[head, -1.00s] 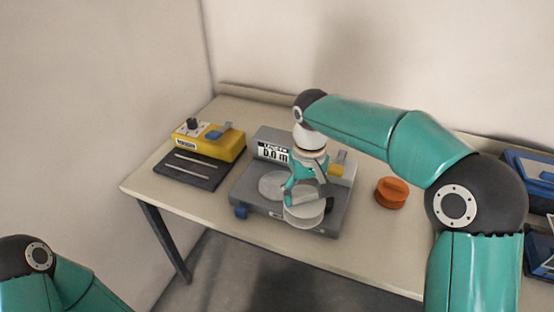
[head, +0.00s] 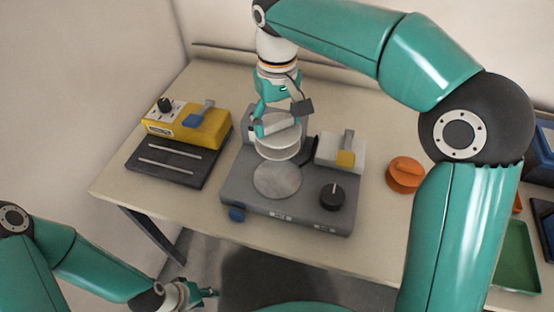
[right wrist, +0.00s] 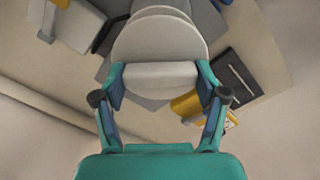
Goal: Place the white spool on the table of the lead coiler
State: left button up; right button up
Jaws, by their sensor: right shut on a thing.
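The white spool (head: 278,150) is in my right gripper (head: 279,121), which is shut on its hub between the two flanges. In the right wrist view the spool (right wrist: 160,38) sits between the two fingers (right wrist: 160,78). The grey lead coiler (head: 235,190) stands on the bench, with its round light-grey table (head: 278,182) bare. The spool is held upright above the coiler, toward the back of the round table; the exact height gap is hard to tell. My left gripper (head: 200,293) is low at the front, away from the bench; its finger opening is unclear.
A yellow device (head: 190,128) with a dark plate (head: 160,165) stands left of the coiler. An orange spool (head: 405,174) is to the right. A green tray (head: 515,258) lies far right.

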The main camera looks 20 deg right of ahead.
notch_tip(320, 180, down, 13)
jog(key=shift+s+a, duration=0.1)
dwell(0.3)
jog(key=shift+f, duration=0.1)
jog(key=o, duration=1.2)
notch_tip(320, 180, up, 12)
jog(key=shift+r, duration=0.15)
